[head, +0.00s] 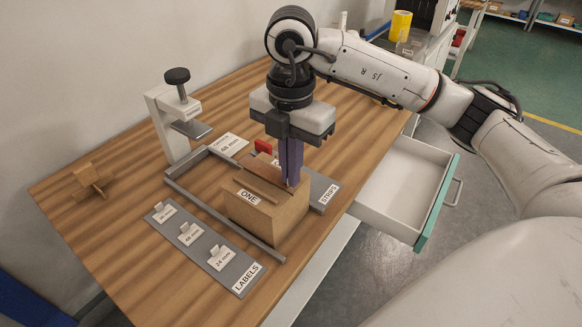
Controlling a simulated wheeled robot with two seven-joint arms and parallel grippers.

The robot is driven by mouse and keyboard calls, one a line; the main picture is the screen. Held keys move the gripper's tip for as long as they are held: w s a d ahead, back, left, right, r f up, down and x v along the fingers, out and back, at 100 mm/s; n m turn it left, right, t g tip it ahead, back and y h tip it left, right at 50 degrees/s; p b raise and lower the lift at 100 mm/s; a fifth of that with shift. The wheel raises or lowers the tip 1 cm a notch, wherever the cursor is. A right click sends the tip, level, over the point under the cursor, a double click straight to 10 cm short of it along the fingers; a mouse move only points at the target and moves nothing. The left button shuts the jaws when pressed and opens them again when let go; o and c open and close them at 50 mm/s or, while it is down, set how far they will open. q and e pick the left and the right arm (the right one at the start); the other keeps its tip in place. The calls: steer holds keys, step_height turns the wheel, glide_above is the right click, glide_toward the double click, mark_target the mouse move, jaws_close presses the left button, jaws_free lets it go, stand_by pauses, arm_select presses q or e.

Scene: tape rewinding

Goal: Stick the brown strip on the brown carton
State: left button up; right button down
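The brown carton (287,217), labelled ONE, stands on the wooden table inside a grey metal frame. A thin brown piece (258,188), which looks like the brown strip, lies along the carton's top; I cannot tell whether it is stuck down. My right gripper (292,184) points straight down at the carton's back right top edge. Its two bluish fingers look close together. I cannot see whether anything is between the tips, and they hide part of the carton's top. My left gripper is out of view.
The grey LABELS plate (220,263) holds several small tags at the front. The STRIPS plate (321,190) lies right of the carton, partly hidden. A white clamp stand (171,125) and a wooden cross piece (91,180) stand left. An open drawer (400,190) juts out right.

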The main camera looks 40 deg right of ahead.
steer(key=shift+f, duration=0.1)
steer(key=shift+f+b, duration=0.6)
steer(key=shift+f, duration=0.1)
steer(key=shift+f, duration=0.15)
steer(key=shift+f+b, duration=0.25)
steer(key=shift+b, duration=0.05)
stand_by(0.3)
steer(key=c, duration=1.7)
jaws_free()
steer(key=shift+r, duration=0.1)
